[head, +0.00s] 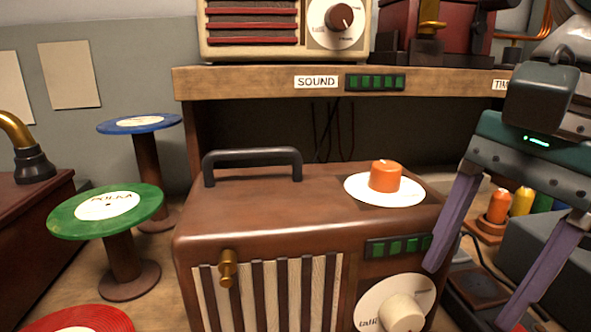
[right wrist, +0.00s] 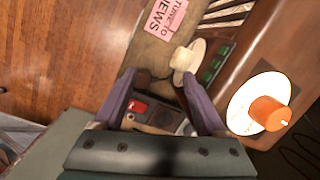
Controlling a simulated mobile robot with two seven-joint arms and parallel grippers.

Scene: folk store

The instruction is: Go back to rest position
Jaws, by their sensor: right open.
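My right gripper (head: 470,262) is at the right of the head view, with its two purple fingers spread apart and nothing between them. It hangs in front of and to the right of a brown wooden radio (head: 300,215). In the right wrist view the gripper (right wrist: 163,95) is open, with the radio's cream knob (right wrist: 187,58) just beyond its fingertips. An orange knob (head: 385,176) on a white dial stands on top of the radio, apart from the fingers. My left gripper is not in view.
A shelf (head: 240,83) marked SOUND runs behind the radio. Green (head: 80,214) and blue (head: 139,124) record stands are at left. Several coloured pegs (head: 521,201) and a dark device (head: 480,288) are near the right gripper. Bare wooden floor (right wrist: 60,50) shows in the right wrist view.

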